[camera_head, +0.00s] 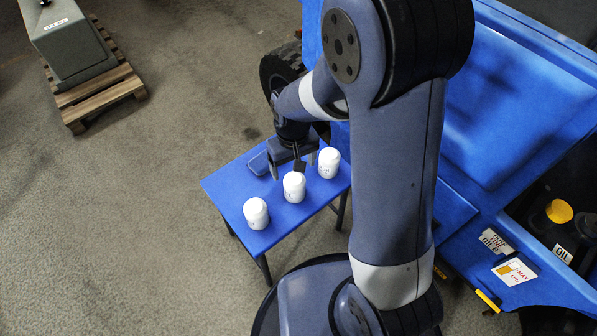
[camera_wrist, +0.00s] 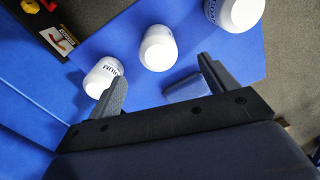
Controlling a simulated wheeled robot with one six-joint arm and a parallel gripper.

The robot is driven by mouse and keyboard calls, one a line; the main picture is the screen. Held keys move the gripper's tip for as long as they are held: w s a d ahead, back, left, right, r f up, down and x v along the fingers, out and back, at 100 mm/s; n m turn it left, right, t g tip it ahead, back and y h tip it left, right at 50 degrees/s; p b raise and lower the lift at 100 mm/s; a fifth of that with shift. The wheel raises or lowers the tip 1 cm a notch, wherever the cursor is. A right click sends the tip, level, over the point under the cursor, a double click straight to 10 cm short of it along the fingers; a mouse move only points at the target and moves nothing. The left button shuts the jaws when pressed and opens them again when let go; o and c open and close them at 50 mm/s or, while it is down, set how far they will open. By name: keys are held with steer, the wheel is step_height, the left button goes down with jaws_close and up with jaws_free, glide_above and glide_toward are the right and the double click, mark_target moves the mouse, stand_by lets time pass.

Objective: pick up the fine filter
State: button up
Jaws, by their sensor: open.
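Three white filters stand upright in a row on a small blue table (camera_head: 226,188): one at the left (camera_head: 256,213), one in the middle (camera_head: 294,187) and one at the right (camera_head: 329,163). In the wrist view, the left filter (camera_wrist: 103,77) has lettering ending in "IUM". The middle filter (camera_wrist: 157,48) shows no readable label there, and the filter at the top right (camera_wrist: 238,10) has partly cut-off lettering. I cannot tell which is the fine filter. My gripper (camera_head: 294,168) is open and empty, pointing down behind the row; its fingers also show in the wrist view (camera_wrist: 162,73).
A small blue-grey block (camera_head: 258,163) lies on the table beside my gripper. A large blue machine (camera_head: 520,110) is close on the right. A pallet (camera_head: 100,95) with a grey-green weight (camera_head: 72,45) stands at the upper left. The floor at left is clear.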

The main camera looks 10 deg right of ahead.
mark_target(293, 176)
steer(key=f+b, duration=0.1)
steer(key=f, duration=0.2)
steer(key=w+f, duration=0.1)
steer(key=f, duration=0.2)
steer(key=shift+w+a+b, duration=0.1)
steer(key=shift+b, duration=0.25)
steer(key=shift+f+b, duration=1.15)
steer(key=shift+f, duration=1.9)
steer(key=shift+c, duration=0.2)
steer(key=shift+r, duration=0.1)
steer(key=c, duration=1.2)
